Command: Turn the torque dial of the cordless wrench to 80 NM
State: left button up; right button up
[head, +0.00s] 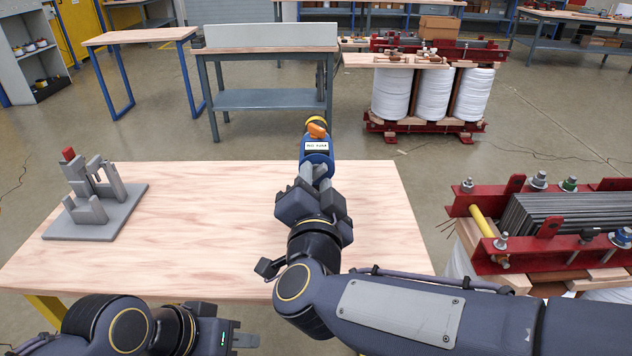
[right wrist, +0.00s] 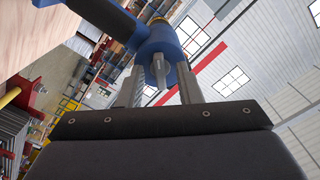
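The blue cordless wrench (head: 317,156) is held up over the far edge of the wooden table, with its yellow and orange end pointing away from me. A small white display with dark characters faces up on it, too small to read. My right gripper (head: 314,172) is shut on the wrench. In the right wrist view the wrench's blue body (right wrist: 163,48) and metal tip sit between the two fingers (right wrist: 160,85). The torque dial cannot be clearly made out. My left gripper (head: 243,340) is low at the bottom edge, apart from the wrench; its finger opening is unclear.
A grey stand (head: 95,213) with upright blocks and a red tip is on the table's left. The wooden table (head: 190,235) is otherwise clear. A red-framed transformer core (head: 560,215) with bolts stands to the right. Workbenches and coils are further back.

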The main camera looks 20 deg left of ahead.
jog(key=v, duration=0.8)
jog(key=shift+p, duration=0.45)
jog(key=shift+w, duration=0.1)
